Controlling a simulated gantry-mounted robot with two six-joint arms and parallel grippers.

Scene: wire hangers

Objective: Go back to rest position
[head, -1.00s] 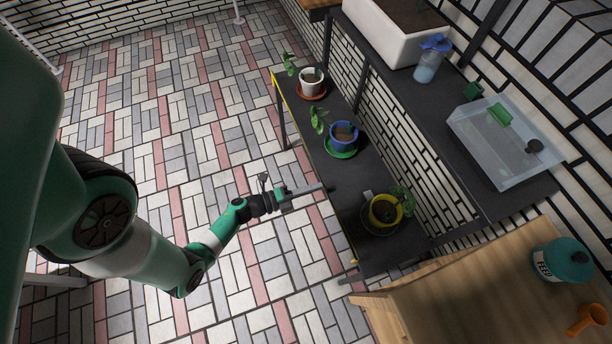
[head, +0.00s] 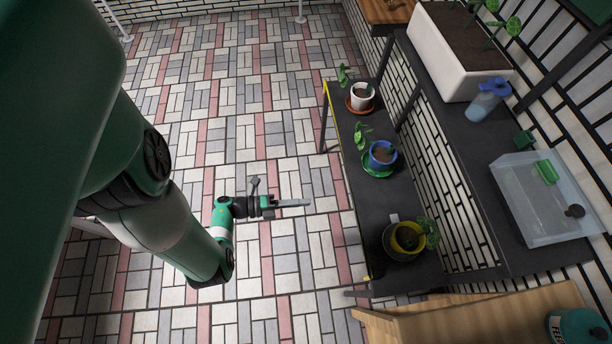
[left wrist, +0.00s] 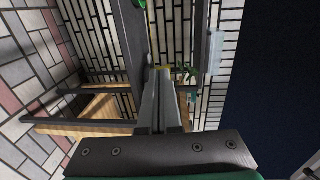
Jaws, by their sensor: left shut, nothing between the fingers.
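My left gripper (head: 306,203) is shut and empty in the head view, held over the tiled floor, left of the dark plant bench and apart from it. Its closed fingers (left wrist: 160,100) point away from the camera in the left wrist view. My green and white left arm comes in from the left. My right gripper is not in view.
The dark bench (head: 368,222) holds plants in a white pot (head: 361,97), a blue pot (head: 382,155) and a yellow pot (head: 407,237). A higher shelf (head: 470,140) carries a planter, a bottle and a clear bin (head: 535,208). A wooden table (head: 470,318) stands front right. Floor (head: 270,120) is open.

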